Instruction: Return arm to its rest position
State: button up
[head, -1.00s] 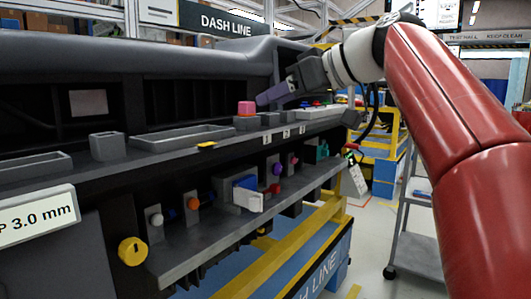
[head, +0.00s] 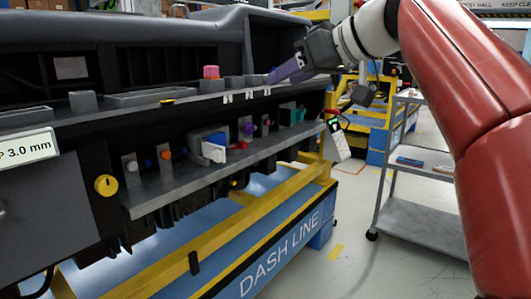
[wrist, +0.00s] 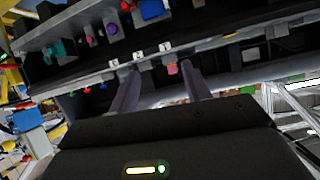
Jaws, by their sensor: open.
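My gripper (head: 274,76) is at the upper middle of the head view, in front of the dashboard module's (head: 130,35) upper ledge. Its purple-grey fingers point left, toward the red-topped knob (head: 211,73), and are apart from it. In the wrist view the two fingers (wrist: 157,85) are spread with nothing between them but the ledge and a small pink-red knob (wrist: 172,70) behind. My red arm reaches in from the right of the head view.
The lower shelf holds a white-and-blue block (head: 214,150), an orange knob (head: 166,154) and a purple knob (head: 248,129). A yellow knob (head: 106,186) sits at the front left. A grey cart (head: 425,220) stands at the right. Open floor lies between cart and module.

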jog(key=s+d+f+m+g+h, duration=0.1)
jog(key=s+d+f+m+h, duration=0.2)
jog(key=s+f, duration=0.4)
jog(key=s+d+f+m+g+h+p, duration=0.1)
jog(key=s+d+f+m+h, duration=0.2)
jog(key=s+f, duration=0.5)
jog(key=s+d+f+m+h+p, duration=0.1)
jog(key=s+d+f+m+h, duration=0.2)
jog(key=f, duration=1.8)
jog(key=s+d, duration=0.1)
jog(key=s, duration=0.3)
jog(key=shift+s+d+f+g+h, duration=0.2)
jog(key=shift+d+f+g+h, duration=0.1)
jog(key=shift+g, duration=0.1)
